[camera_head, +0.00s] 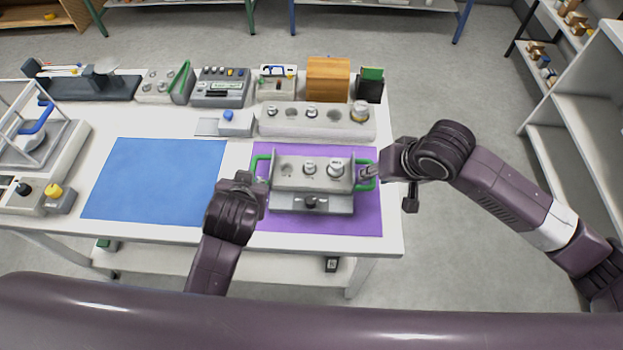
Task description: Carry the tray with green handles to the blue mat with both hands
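The tray with green handles (312,185) is a grey metal tray on the purple mat (367,222), carrying several metal weights. Its left green handle (258,160) and right green handle (372,177) stick out at its sides. My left gripper (260,184) is at the left handle and partly covers it. My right gripper (369,173) reaches in from the right, with its fingertips at the right handle. The fingers are too small to show whether either gripper is closed. The blue mat (155,180) lies bare on the table to the left.
A long weight block (317,121) stands close behind the tray. A small blue-knobbed item (228,122) is behind the gap between the mats. A balance with a glass case (45,140) and a yellow-knobbed box (55,197) stand left of the blue mat. Instruments and a wooden box (327,80) line the back.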

